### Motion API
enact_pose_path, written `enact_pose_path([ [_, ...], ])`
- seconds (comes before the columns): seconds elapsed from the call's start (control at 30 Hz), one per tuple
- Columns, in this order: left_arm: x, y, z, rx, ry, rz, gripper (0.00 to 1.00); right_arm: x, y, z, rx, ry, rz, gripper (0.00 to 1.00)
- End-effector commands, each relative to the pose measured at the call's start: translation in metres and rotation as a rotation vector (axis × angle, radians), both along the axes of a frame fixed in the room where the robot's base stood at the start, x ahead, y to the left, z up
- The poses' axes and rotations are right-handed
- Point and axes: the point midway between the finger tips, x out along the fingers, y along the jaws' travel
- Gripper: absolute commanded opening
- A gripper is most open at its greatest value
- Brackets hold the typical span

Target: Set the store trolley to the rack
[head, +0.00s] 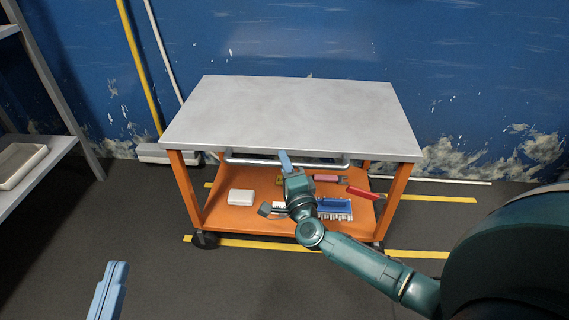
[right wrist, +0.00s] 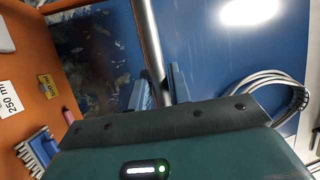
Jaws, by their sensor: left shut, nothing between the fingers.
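The store trolley (head: 290,110) stands ahead of me against the blue wall, with a grey top, an orange frame and an orange lower shelf (head: 222,218). Its metal handle bar (head: 240,160) runs along the near side; the bar also shows in the right wrist view (right wrist: 147,40). My right gripper (head: 285,160) is at the middle of this bar. In the right wrist view its fingers (right wrist: 158,92) are on either side of the bar; whether they press on it is unclear. My left gripper (head: 116,272) is shut and empty, low at left, apart from the trolley. A grey rack (head: 52,85) stands at far left.
The lower shelf holds a white box (head: 241,197), a blue rack-like item (head: 335,207) and small tools. A tray (head: 22,165) lies on the left rack. Yellow lines (head: 430,254) mark the floor. Open floor lies between rack and trolley. Pipes (head: 140,70) run down the wall.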

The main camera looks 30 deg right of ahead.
Motion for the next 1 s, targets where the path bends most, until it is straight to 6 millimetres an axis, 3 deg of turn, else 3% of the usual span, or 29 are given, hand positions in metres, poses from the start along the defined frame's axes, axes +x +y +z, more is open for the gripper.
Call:
enact_pose_path([
  [0.23, 0.0, 0.0, 0.0, -0.001, 0.0, 0.0, 0.0, 0.0, 0.0, 0.0, 0.0, 0.0, 0.0, 0.0],
  [0.6, 0.0, 0.0, 0.0, -0.001, 0.0, 0.0, 0.0, 0.001, 0.001, 0.0, 0.001, 0.0, 0.0, 0.0],
  [1.0, -0.001, 0.001, 0.002, 0.012, -0.004, 0.006, 0.0, 0.011, 0.017, 0.001, 0.001, 0.0, 0.003, 0.0],
])
